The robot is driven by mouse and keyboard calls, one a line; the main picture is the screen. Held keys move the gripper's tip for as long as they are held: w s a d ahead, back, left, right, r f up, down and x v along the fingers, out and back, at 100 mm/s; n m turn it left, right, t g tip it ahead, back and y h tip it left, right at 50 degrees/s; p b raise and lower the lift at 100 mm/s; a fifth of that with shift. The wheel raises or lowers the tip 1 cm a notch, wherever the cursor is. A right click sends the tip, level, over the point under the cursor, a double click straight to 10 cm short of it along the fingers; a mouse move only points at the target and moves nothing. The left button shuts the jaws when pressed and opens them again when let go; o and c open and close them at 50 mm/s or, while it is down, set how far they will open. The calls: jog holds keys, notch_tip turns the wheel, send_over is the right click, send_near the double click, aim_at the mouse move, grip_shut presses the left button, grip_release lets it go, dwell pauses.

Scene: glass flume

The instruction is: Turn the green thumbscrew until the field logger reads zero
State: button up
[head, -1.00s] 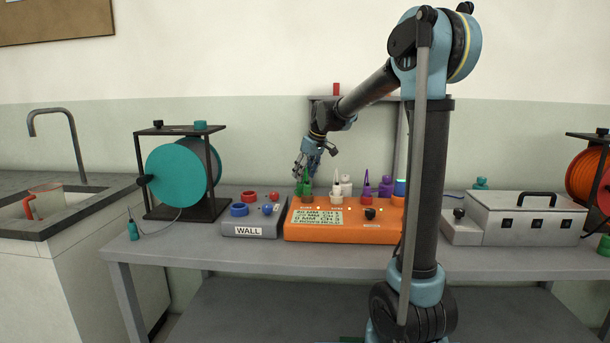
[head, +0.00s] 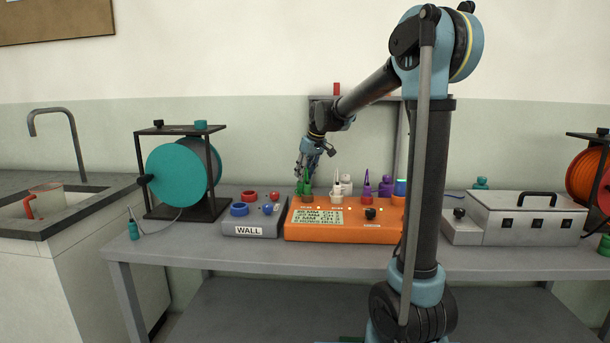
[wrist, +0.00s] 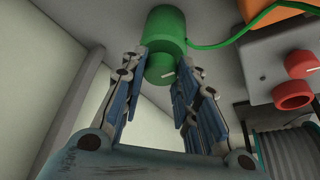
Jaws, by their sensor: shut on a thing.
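In the wrist view, the green thumbscrew (wrist: 160,68) is a short green knob with a pale mark, on the end of a wider green cylinder (wrist: 166,28). A green cable runs from that cylinder towards an orange box. My gripper (wrist: 162,76) is shut on the thumbscrew, its fingers on either side. In the head view, my gripper (head: 306,171) is at green pieces near the left end of the orange field logger (head: 370,234); which is the thumbscrew cannot be told. The logger's pale screen (head: 318,219) shows several lines of text, too small to read surely.
White and purple plugs stand behind the logger. A grey WALL box (head: 252,230) with red and blue knobs is to its left, and a teal reel (head: 177,175) beyond. A pale case (head: 510,216) stands right. The bench front (head: 250,256) is mostly clear.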

jog(key=m, duration=0.2)
jog(key=m+t+h, duration=0.1)
jog(key=m, duration=0.2)
jog(key=shift+a+h, duration=0.1)
jog(key=shift+h, duration=0.2)
jog(key=shift+a+m+h, duration=0.1)
jog(key=shift+m+h, duration=0.6)
jog(key=shift+m, duration=1.1)
jog(key=o, duration=1.1)
jog(key=shift+c, duration=0.2)
jog(key=v, duration=1.2)
jog(key=shift+s+f, duration=0.1)
jog(key=shift+s, duration=0.05)
